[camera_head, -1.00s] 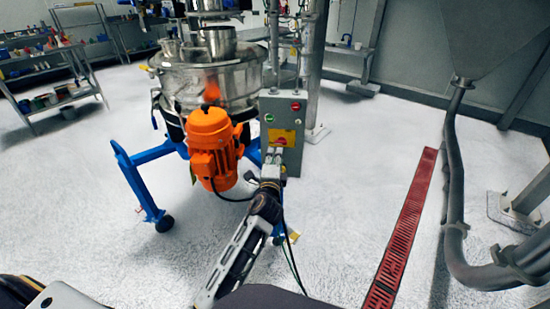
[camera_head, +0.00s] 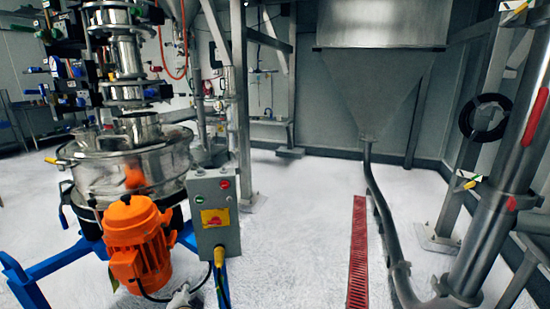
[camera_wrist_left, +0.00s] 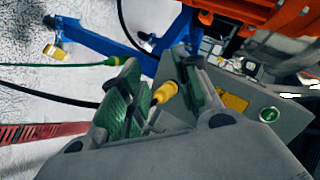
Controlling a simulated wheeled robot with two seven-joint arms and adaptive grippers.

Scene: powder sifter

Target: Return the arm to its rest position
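My left gripper (camera_head: 182,297) shows only in part at the bottom edge of the head view, below the control box and beside the orange motor. In the left wrist view my left gripper (camera_wrist_left: 155,88) has its two green-padded fingers apart, with a gap between them. A yellow cable plug (camera_wrist_left: 166,92) shows in line with that gap; I cannot tell how far beyond the fingers it is. The plug also shows under the control box in the head view (camera_head: 219,256). Most of my left arm is out of the head view. My right gripper is not in view.
The grey control box (camera_head: 215,212) stands beside the steel sifter (camera_head: 130,165) and its orange motor (camera_head: 138,243). A blue stand leg (camera_head: 55,262) is at left. A red floor drain (camera_head: 358,250) and grey pipes are at right. The white floor between is clear.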

